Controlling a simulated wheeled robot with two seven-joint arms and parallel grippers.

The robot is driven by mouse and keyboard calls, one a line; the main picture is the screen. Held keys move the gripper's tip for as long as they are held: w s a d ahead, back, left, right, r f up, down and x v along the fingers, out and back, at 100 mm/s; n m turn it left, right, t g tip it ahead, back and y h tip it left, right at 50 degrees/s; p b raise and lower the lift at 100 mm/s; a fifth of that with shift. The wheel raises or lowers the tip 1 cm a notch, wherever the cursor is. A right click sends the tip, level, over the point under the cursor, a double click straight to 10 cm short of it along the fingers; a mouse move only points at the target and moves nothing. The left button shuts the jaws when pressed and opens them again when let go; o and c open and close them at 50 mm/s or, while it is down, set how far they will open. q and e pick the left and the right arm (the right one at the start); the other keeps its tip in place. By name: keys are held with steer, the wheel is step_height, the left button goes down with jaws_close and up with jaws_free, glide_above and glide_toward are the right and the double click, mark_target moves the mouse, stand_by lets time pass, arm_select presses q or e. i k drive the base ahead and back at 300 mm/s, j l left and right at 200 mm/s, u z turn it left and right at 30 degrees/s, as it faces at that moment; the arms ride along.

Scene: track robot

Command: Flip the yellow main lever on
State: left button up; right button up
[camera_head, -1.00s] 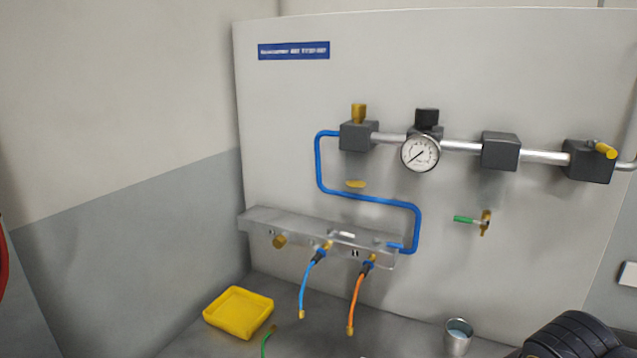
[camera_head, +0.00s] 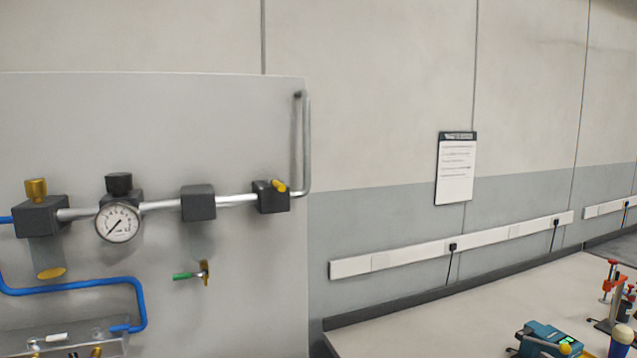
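The yellow main lever (camera_head: 279,185) sits on the dark valve block (camera_head: 270,197) at the right end of the pipe on the grey panel. It is a short yellow handle at the block's upper right. The silver pipe (camera_head: 237,201) runs left from this block, and another silver pipe (camera_head: 307,145) rises from its right side. Neither of my grippers is in view.
Left along the pipe are a plain block (camera_head: 198,203), a pressure gauge (camera_head: 118,222) and a block with a brass knob (camera_head: 36,190). A green-handled fitting (camera_head: 186,276) is below. A bench (camera_head: 450,315) with a teal tool (camera_head: 550,340) stands at right.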

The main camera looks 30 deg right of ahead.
mark_target(269, 180)
steer(key=z, duration=0.95)
